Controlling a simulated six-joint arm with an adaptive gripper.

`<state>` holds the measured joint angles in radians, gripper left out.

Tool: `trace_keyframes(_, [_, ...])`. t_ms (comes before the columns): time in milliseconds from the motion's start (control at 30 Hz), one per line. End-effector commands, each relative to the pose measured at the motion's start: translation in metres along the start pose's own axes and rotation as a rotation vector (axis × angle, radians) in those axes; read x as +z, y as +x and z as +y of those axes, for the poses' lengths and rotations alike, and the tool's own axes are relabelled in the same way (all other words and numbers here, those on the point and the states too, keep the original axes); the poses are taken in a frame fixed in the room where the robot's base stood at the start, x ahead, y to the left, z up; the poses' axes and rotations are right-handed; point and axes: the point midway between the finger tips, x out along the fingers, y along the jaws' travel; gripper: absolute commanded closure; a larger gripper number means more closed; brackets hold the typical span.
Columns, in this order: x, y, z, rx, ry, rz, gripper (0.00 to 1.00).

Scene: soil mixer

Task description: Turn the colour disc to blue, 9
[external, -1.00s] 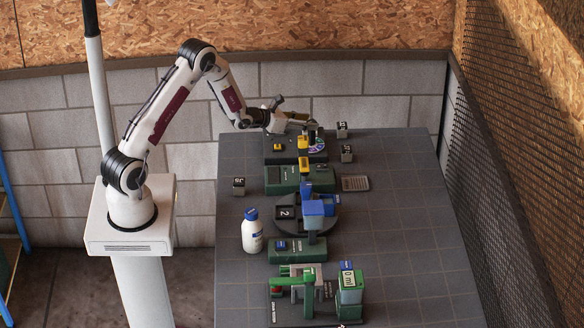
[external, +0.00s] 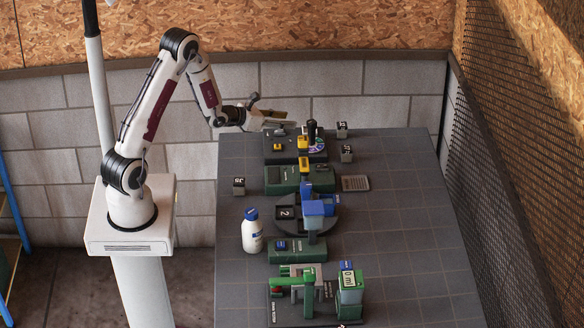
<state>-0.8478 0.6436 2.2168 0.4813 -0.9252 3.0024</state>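The colour disc (external: 316,145) is a small multicoloured dial at the right of the dark green unit (external: 280,157) at the far end of the table. A black upright knob or post (external: 311,131) stands beside it, and a yellow block (external: 303,142) is in front. The number it is set to is too small to read. My gripper (external: 288,123) is left of and behind the black post, apart from it, with nothing visible in it. Its fingers are too small and side-on to tell whether they are open or shut.
Small dark numbered cubes (external: 342,130) stand right of the unit, and another (external: 239,186) at the left edge. The right side is mostly clear.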

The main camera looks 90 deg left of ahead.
Motion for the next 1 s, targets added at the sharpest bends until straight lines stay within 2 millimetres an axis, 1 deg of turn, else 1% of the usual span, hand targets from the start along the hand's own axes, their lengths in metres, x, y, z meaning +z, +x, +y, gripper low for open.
trace_keyframes(400, [0.0,-0.001,0.0,0.0,-0.003,0.0,0.62])
trace_keyframes(567, [-0.001,0.001,0.0,0.0,-0.042,-0.005,0.62])
trace_keyframes(767, [-0.001,0.005,-0.001,-0.002,-0.186,-0.022,0.62])
trace_keyframes(1000, [-0.002,0.012,-0.003,-0.012,-0.459,-0.057,0.62])
